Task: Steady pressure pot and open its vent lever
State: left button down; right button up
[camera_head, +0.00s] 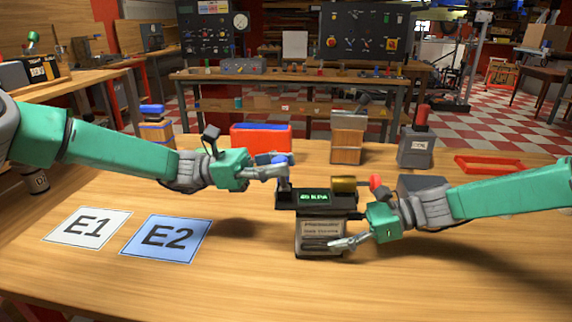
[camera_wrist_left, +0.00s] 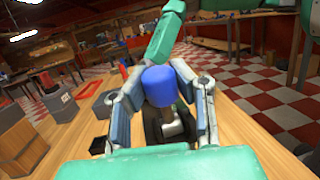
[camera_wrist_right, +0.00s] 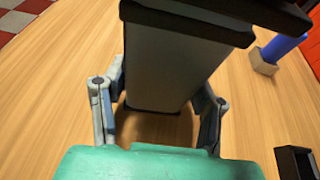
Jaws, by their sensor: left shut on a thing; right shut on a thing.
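The pressure pot (camera_head: 321,226) stands upright on the wooden table. It has a dark top, a green-lit display (camera_head: 314,198) in kPa, a brass cylinder (camera_head: 344,185) and a labelled grey front. A blue-capped lever (camera_head: 281,161) rises at its left end. My left gripper (camera_head: 279,172) is shut on this lever; in the left wrist view the blue cap (camera_wrist_left: 159,86) sits between the fingers. My right gripper (camera_head: 345,243) is shut on the pot's lower body, and its fingers flank the grey body (camera_wrist_right: 170,65) in the right wrist view. A red knob (camera_head: 376,181) shows beside my right wrist.
Cards E1 (camera_head: 88,228) and E2 (camera_head: 166,238) lie flat at left. Behind stand a red bin (camera_head: 261,139), a wooden box (camera_head: 347,146), a grey red-topped block (camera_head: 417,148) and a red tray (camera_head: 489,165). The table's front is clear.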

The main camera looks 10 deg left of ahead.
pick_arm(q)
jog(key=h, duration=0.1)
jog(key=a+m+g+h, duration=0.1)
jog(key=h, duration=0.1)
jog(key=shift+a+f, duration=0.3)
jog(key=shift+f, duration=0.1)
jog(key=shift+s+a+f+m+g+h, duration=0.15)
jog(key=shift+a+m+g+h, duration=0.15)
jog(key=shift+m+g+h, duration=0.2)
jog(key=shift+w+a+f+m+g+h, duration=0.15)
jog(key=shift+a+m+g+h, duration=0.2)
jog(key=shift+h, duration=0.25)
jog(key=shift+s, duration=0.15)
jog(key=c, duration=1.3)
grip_release()
jog(key=shift+o, duration=0.2)
jog(key=w+a+f, duration=0.1)
jog(key=w+a, duration=0.2)
jog(key=a, duration=0.9)
jog(key=shift+a, duration=0.3)
